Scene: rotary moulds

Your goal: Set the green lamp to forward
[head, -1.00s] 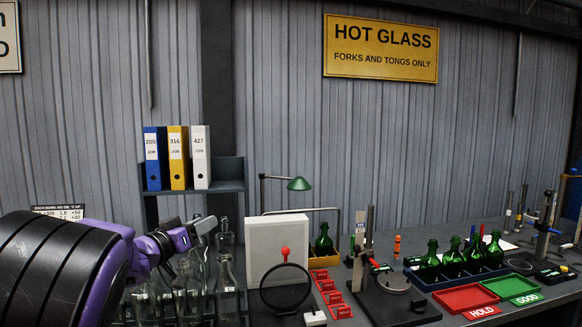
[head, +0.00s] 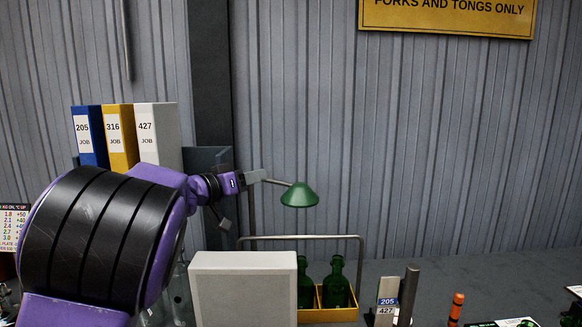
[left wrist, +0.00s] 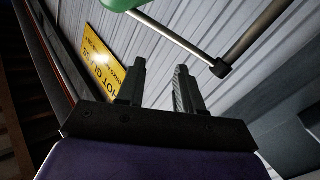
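The green lamp (head: 299,195) hangs from a thin dark arm that runs right from the top of an upright post behind the white box. Its shade faces down. My left gripper (head: 262,176) is at the post end of the lamp arm and covers part of it in the head view. In the left wrist view, my left gripper's fingers (left wrist: 158,75) are apart with nothing between them. The lamp's shade (left wrist: 122,3) and its arm show beyond the fingertips, with a dark joint at the arm's end. I see no contact. My right gripper is out of view.
A white box (head: 243,290) stands below the lamp. Green bottles (head: 336,285) stand in a yellow crate (head: 340,314) under a metal rail (head: 305,237). Binders (head: 122,138) sit on a shelf behind my left arm. Space right of the shade is clear.

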